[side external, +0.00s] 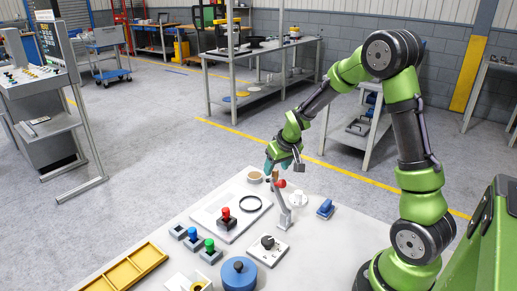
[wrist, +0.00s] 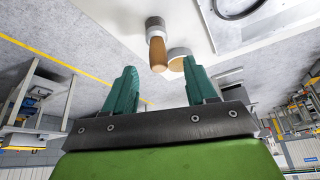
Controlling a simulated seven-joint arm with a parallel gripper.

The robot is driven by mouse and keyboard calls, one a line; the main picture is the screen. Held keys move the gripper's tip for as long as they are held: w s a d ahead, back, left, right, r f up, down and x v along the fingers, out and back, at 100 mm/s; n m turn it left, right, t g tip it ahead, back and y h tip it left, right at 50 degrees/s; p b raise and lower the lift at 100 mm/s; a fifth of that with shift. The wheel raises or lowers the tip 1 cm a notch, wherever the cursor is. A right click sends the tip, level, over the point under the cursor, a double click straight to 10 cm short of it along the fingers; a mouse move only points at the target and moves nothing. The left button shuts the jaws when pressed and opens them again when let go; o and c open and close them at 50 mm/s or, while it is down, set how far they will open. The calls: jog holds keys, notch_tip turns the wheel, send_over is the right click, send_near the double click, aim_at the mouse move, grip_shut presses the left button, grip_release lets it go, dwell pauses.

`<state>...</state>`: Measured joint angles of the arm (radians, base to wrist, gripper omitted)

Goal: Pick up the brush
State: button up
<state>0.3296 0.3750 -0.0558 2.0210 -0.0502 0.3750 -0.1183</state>
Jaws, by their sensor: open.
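A short wooden handle with a pale grey round end, which I take for the brush, shows in the wrist view (wrist: 158,50), just beyond and between my fingertips. In the side view its brown handle (side external: 275,179) stands roughly upright by the table's far edge, partly hidden close to my fingers. My gripper (side external: 271,166) is open above it, with fingers pointing down. In the wrist view my gripper (wrist: 159,76) shows two teal fingers apart with nothing held between them. I cannot tell whether a finger touches the handle.
A tan round piece (side external: 255,175) stands left of the handle. A grey lever with a red knob (side external: 281,184) stands close in front of it. A black ring (side external: 250,204) lies on a plate.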

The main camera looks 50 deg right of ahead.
aim_at(275, 170)
jog(key=x, duration=0.5)
jog(key=shift+s, duration=0.1)
jog(key=shift+r, duration=0.1)
grip_shut()
jog(key=shift+r, duration=0.45)
jog(key=v, duration=0.3)
jog(key=shift+w+d, duration=0.1)
jog(key=shift+w, duration=0.2)
jog(key=s+a, duration=0.3)
jog(key=s, duration=0.4)
jog(key=s+a+r, duration=0.1)
jog(key=s+a, duration=0.1)
jog(key=s, duration=0.5)
jog(key=shift+s+a+r, duration=0.15)
jog(key=shift+a, duration=0.2)
